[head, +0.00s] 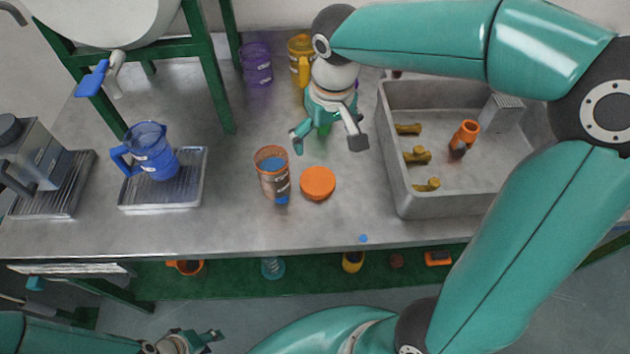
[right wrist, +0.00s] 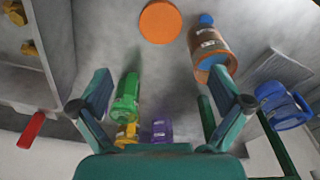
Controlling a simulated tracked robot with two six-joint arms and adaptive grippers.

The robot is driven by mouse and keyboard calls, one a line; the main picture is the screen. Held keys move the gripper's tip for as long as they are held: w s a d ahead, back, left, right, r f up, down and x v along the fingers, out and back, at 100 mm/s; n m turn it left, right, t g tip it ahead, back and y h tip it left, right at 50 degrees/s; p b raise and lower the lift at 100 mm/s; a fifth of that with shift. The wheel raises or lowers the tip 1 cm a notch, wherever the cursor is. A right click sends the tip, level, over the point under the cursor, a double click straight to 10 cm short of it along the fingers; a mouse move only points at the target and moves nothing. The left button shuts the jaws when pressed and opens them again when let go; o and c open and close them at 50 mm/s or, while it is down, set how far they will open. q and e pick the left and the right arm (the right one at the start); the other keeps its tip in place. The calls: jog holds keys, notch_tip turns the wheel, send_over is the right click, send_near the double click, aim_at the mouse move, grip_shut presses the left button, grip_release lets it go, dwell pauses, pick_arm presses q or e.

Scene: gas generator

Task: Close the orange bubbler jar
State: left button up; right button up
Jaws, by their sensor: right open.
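The orange bubbler jar (head: 272,180) stands upright and open on the metal bench, with blue showing inside its mouth. The round orange lid (head: 317,182) lies flat on the bench just right of it. In the right wrist view, the lid (right wrist: 160,21) and the jar (right wrist: 212,50) are near the top, beyond the fingertips. My right gripper (head: 328,140) is open and empty, behind the lid and apart from it and the jar. It also shows in the right wrist view (right wrist: 162,85). My left gripper (head: 195,342) is low at the bottom left, away from the bench top; its opening is unclear.
A blue jug (head: 150,155) stands on a metal tray at left. A grey basin (head: 440,203) with brass-coloured pieces and an orange item is at right. Green (right wrist: 126,98), yellow (head: 300,50) and purple (head: 257,65) containers stand behind.

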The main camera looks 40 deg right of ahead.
send_over(317, 180)
jog(key=s, duration=0.1)
notch_tip(317, 180, down, 11)
jog(key=shift+s+f, duration=0.15)
jog(key=shift+f, duration=0.15)
jog(key=f, duration=0.2)
jog(key=w+f, duration=0.1)
jog(key=f, duration=0.2)
jog(key=shift+w, duration=0.1)
jog(key=c, duration=0.7)
